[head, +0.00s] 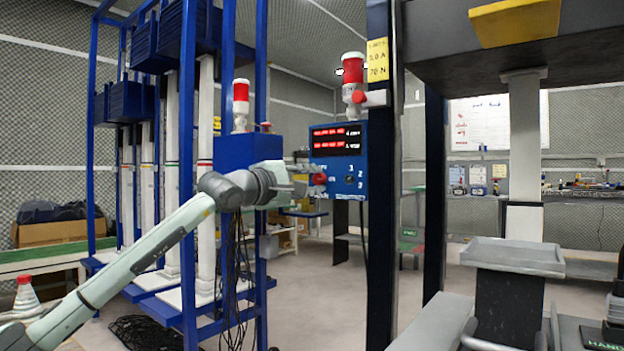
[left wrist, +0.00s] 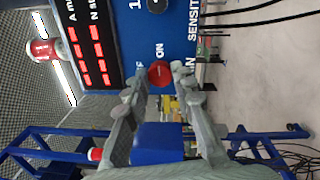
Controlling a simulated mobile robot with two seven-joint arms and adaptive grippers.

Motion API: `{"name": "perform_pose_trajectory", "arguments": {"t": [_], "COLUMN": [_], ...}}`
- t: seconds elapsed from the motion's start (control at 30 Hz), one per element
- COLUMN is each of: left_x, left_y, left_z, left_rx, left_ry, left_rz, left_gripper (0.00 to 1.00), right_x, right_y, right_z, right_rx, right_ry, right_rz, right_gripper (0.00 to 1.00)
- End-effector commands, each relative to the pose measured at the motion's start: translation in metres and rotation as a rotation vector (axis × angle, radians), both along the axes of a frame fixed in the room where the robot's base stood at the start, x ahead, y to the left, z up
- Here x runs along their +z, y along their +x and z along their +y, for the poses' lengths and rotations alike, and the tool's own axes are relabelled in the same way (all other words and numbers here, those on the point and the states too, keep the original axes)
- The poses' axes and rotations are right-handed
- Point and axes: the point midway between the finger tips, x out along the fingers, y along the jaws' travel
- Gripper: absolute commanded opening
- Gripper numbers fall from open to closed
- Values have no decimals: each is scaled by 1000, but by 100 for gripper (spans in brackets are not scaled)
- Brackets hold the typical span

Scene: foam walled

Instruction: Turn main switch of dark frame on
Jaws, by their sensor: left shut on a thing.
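The dark frame (head: 381,220) stands upright right of centre in the head view. A blue control box (head: 340,165) with red lit digits is mounted on it. The red main switch knob (head: 320,179) is at the box's lower left; in the left wrist view it is the round red knob (left wrist: 160,73) beside the letters "ON". My left gripper (head: 304,184) reaches in from the left to this knob. In the left wrist view its fingers (left wrist: 161,88) are on either side of the knob and shut on it. My right gripper is not in view.
A blue frame (head: 190,200) with white columns and hanging cables stands close behind my left arm. A red and white lamp (head: 352,75) is above the box. A grey tray (head: 513,252) stands at right. Open floor (head: 310,295) lies between the frames.

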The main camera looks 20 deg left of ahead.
Motion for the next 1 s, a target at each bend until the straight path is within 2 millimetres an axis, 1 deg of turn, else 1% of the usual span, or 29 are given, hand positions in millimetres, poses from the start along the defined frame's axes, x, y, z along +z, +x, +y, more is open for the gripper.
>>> {"name": "perform_pose_trajectory", "arguments": {"t": [0.2,0.6,0.63,0.7,0.8,1.0], "left_x": [-1,-1,-1,-1,-1,0], "left_y": [0,0,0,0,0,0], "left_z": [-1,-1,-1,-1,0,0], "left_rx": [-1,-1,-1,-1,-1,0], "left_ry": [34,39,39,38,38,37], "left_rz": [-11,-13,-13,-12,-12,-13], "left_gripper": [0,0,27,36,46,46], "right_x": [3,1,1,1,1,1], "right_y": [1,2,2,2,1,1], "right_z": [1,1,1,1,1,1], "right_rx": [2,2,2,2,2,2], "right_ry": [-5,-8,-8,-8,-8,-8], "right_rz": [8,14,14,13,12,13], "right_gripper": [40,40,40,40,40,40]}}
